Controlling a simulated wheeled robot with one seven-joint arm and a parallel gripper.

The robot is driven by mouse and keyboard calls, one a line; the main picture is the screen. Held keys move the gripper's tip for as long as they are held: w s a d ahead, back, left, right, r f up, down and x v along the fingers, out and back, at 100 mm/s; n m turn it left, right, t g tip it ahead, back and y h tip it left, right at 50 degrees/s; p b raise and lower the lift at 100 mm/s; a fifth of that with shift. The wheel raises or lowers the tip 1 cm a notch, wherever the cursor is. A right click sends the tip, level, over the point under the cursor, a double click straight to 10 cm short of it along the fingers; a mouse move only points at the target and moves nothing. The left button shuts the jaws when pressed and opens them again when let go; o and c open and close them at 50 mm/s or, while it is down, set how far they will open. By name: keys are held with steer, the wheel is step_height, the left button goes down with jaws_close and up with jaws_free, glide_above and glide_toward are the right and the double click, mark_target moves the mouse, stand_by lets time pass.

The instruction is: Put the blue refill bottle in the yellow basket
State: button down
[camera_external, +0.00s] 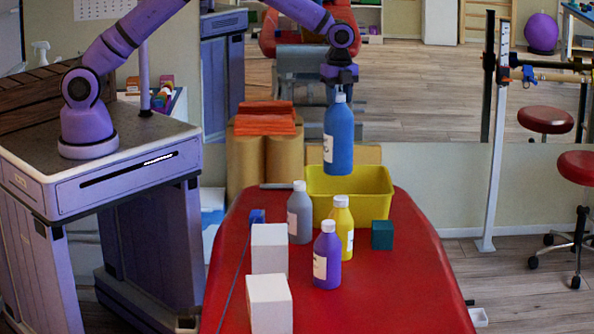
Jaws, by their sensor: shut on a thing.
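The blue refill bottle (339,140) hangs upright below my gripper (340,88), which is shut on its top. The bottle has a white cap and a pale label on its left side. The yellow basket (375,187) stands at the far end of the red table. The bottle's lower end appears in front of the basket's back wall, over its left part. Whether the bottle's base is inside or above the basket cannot be told for certain. The inside floor of the basket is mostly hidden by its front wall.
On the red table (390,290), a grey bottle (300,215), a yellow bottle (343,228) and a purple bottle (327,258) stand before the basket. Two white boxes (269,304), a dark green cube (382,235) and a small blue block (257,216) are nearby. The table's right front is clear.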

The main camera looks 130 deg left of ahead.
mark_target(338, 140)
steer(key=shift+f, duration=6.45)
steer(key=c, duration=0.7)
jaws_free()
steer(key=shift+f, duration=0.1)
steer(key=shift+o, duration=0.2)
step_height(338, 140, up, 12)
steer(key=shift+r, duration=0.15)
